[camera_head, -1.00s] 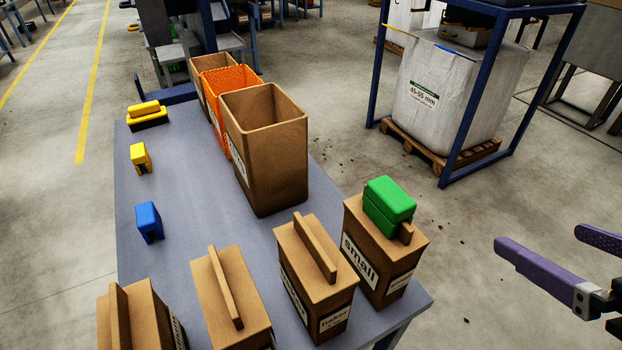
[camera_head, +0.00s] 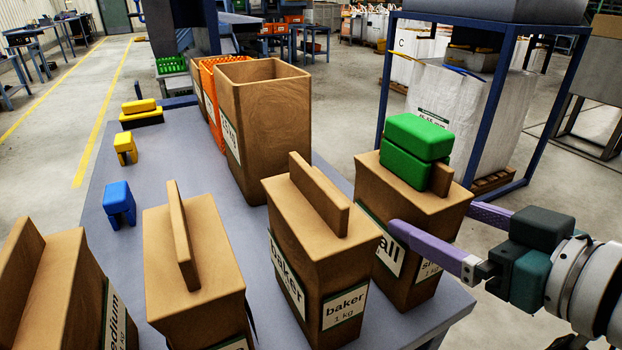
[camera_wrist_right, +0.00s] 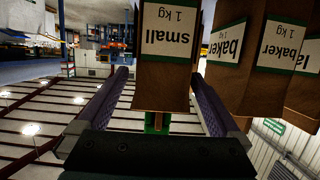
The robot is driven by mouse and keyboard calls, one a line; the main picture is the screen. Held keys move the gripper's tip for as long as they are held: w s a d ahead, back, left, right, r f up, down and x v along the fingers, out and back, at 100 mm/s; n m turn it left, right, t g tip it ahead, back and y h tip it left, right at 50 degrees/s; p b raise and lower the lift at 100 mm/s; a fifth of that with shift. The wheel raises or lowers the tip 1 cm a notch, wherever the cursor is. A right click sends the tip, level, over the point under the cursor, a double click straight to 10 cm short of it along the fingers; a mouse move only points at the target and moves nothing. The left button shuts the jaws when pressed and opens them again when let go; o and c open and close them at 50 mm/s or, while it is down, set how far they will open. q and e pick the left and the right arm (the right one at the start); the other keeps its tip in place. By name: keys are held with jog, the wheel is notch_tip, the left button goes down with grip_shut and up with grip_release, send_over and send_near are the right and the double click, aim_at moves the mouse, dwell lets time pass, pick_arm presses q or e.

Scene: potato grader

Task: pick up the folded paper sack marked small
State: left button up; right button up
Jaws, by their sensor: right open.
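The sack marked small (camera_head: 402,205) is a brown folded-top paper sack standing upright at the table's right end. A green clip (camera_head: 418,139) sits on its fold. In the right wrist view the sack (camera_wrist_right: 167,45) appears upside down, its "small 1 kg" label readable. My right gripper (camera_head: 432,217) has purple fingers and is open. In the head view one finger crosses in front of the sack's label and the other is partly behind the sack. In the right wrist view the fingers (camera_wrist_right: 158,75) show on either side of it; no contact is clear. My left gripper is not in view.
A baker sack (camera_head: 320,245) stands close to the left of the small sack, with more sacks (camera_head: 195,255) further left. An open brown bin (camera_head: 265,135) and orange crate stand behind. Blue (camera_head: 118,203) and yellow (camera_head: 125,148) clips lie on the grey table (camera_head: 165,160).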

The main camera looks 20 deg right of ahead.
jog(key=shift+b+x, duration=0.4)
jog(key=shift+x, duration=2.6)
jog(key=shift+a+f, duration=0.1)
grip_shut()
jog(key=shift+a+r, duration=0.1)
jog(key=shift+r, duration=0.1)
